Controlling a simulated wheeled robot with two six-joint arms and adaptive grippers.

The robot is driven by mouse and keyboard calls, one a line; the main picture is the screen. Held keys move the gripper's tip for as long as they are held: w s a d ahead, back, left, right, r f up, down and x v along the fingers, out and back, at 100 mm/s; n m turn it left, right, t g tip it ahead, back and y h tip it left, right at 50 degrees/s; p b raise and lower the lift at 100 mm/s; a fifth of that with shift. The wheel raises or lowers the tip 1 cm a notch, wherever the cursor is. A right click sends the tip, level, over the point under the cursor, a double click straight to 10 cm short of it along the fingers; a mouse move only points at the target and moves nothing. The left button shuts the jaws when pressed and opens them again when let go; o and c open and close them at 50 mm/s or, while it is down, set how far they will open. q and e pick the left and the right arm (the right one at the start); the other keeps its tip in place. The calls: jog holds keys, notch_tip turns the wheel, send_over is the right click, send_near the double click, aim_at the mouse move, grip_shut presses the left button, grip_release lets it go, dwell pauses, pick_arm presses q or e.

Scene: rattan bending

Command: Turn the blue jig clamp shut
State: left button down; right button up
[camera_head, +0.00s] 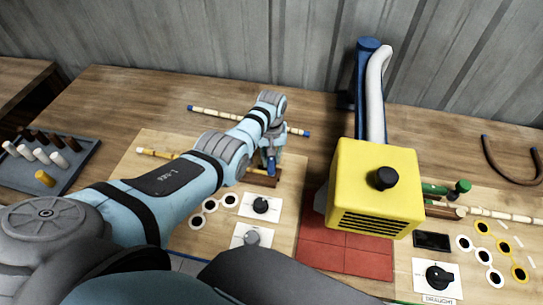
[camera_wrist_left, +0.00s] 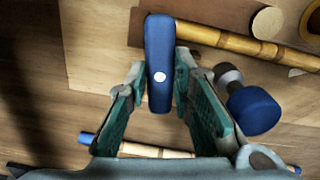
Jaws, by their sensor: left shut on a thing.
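The blue jig clamp (camera_head: 271,162) shows in the head view as a small blue piece under my left gripper (camera_head: 270,148), at the brown wooden jig (camera_head: 264,181). In the left wrist view its blue lever (camera_wrist_left: 159,45) with a white dot stands between the fingers of my left gripper (camera_wrist_left: 160,85), which is shut on it. A blue knob (camera_wrist_left: 252,110) on a dark shaft is just right of the fingers. A yellow rattan pole (camera_wrist_left: 250,43) lies by the clamp, partly hidden by the lever. My right gripper is in neither view.
A yellow box (camera_head: 375,205) with a black knob stands right of the jig, over red tiles (camera_head: 340,255). A blue-tipped pole (camera_head: 210,112) lies behind my arm. A peg tray (camera_head: 75,165) is at left, a green clamp (camera_head: 460,187) at right. Bare tabletop lies at the back left.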

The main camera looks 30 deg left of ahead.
aim_at(272, 159)
pick_arm(q)
jog(key=shift+m, duration=1.1)
jog(key=c, duration=1.4)
grip_release()
jog(key=shift+r, duration=0.1)
notch_tip(272, 159, up, 12)
jog(key=shift+f, duration=0.2)
